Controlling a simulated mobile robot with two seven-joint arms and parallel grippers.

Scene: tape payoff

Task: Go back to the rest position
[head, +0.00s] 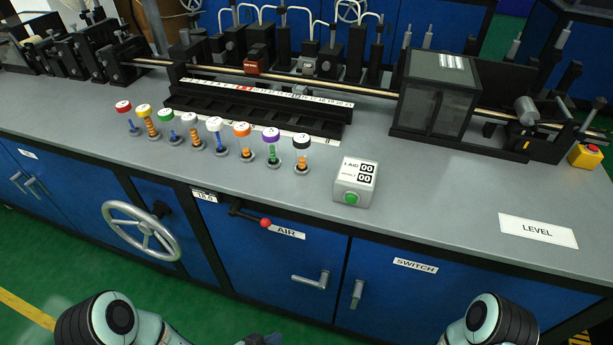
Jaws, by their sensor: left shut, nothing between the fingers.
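My left arm comes in at the bottom left, and a small dark part of my left gripper (262,340) shows at the bottom edge, below the front of the bench. It is shut with nothing in it, and most of it is cut off by the frame. It is apart from the bench and the things on it. Part of my right arm shows at the bottom right. My right gripper is out of the frame.
The grey bench (440,205) carries several coloured-cap pegs (243,140), a counter box with a green button (355,182) and a dark machine (436,92). A handwheel (142,231), a red-knobbed lever (265,222) and cabinet handles stick out from the blue front. Green floor lies in front.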

